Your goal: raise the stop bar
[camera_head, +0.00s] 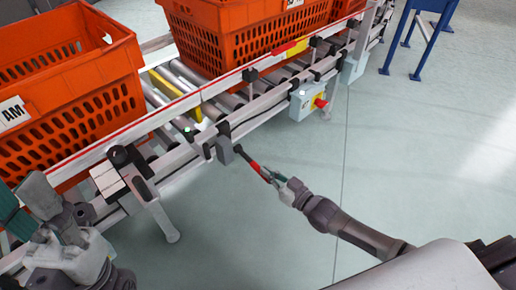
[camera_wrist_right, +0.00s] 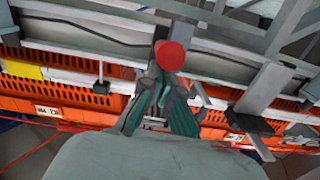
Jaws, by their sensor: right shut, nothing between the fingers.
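The yellow stop bar (camera_head: 175,93) lies across the rollers between the two orange totes; its exact height above them is hard to judge. A lever with a red handle (camera_head: 254,165) sticks out from a grey block on the near side of the conveyor. My right gripper (camera_head: 268,175) is at the outer end of this handle, shut with nothing between its fingers. In the right wrist view, the red handle end (camera_wrist_right: 171,55) is just ahead of the fingertips (camera_wrist_right: 166,78); contact is unclear. My left gripper (camera_head: 35,205) is at the lower left, its fingertips not clear.
One orange tote (camera_head: 75,100) stands on the conveyor at left, another (camera_head: 260,40) farther back. A grey box with a red button (camera_head: 308,101) hangs on the near rail. A blue stand (camera_head: 425,35) is at the back right.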

